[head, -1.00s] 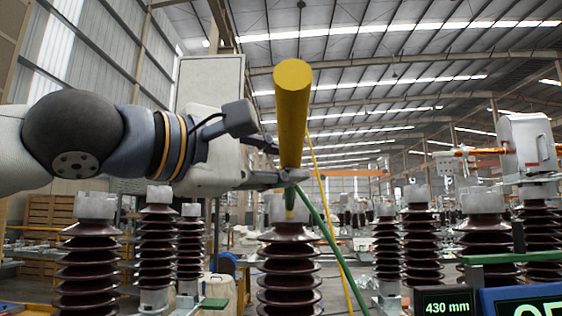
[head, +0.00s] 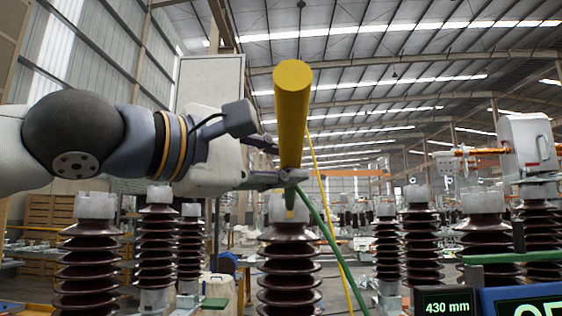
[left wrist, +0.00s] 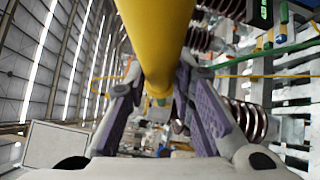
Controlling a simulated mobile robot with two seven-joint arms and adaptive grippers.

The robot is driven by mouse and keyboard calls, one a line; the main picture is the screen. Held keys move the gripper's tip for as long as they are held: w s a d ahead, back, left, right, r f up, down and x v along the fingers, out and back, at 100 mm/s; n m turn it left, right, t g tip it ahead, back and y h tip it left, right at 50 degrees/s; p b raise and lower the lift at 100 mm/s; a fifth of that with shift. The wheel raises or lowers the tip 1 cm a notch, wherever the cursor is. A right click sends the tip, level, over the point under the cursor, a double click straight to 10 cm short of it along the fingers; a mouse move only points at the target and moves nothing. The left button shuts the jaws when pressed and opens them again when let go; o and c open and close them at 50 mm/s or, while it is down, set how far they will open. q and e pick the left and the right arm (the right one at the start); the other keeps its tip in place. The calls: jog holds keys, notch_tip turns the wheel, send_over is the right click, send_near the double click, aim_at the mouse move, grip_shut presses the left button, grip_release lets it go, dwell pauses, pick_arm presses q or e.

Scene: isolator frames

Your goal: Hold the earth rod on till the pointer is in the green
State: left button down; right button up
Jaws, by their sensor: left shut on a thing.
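The yellow earth rod (head: 292,115) rises from my left gripper (head: 286,166), which is shut on it. The rod also shows in the left wrist view (left wrist: 157,40), between the two purple-padded fingers (left wrist: 160,105). Its far end reaches down to the grey cap of the middle brown insulator (head: 290,265); I cannot tell whether it touches. A green cable (head: 326,236) runs from near the rod's lower end down to the right. A blue-framed display (head: 490,296) is cut off at the bottom right; no pointer can be made out. My right gripper is out of view.
More ribbed brown insulators stand on both sides, such as one at the left (head: 88,265) and one at the right (head: 484,235). A small screen (head: 447,303) reads 430 mm. A yellow line (head: 329,210) slants down behind the green cable. A grey cabinet (head: 212,82) stands behind my arm.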

pick_arm(q)
jog(key=shift+a, duration=0.1)
jog(key=s, duration=1)
jog(key=shift+w, duration=0.1)
dwell(0.4)
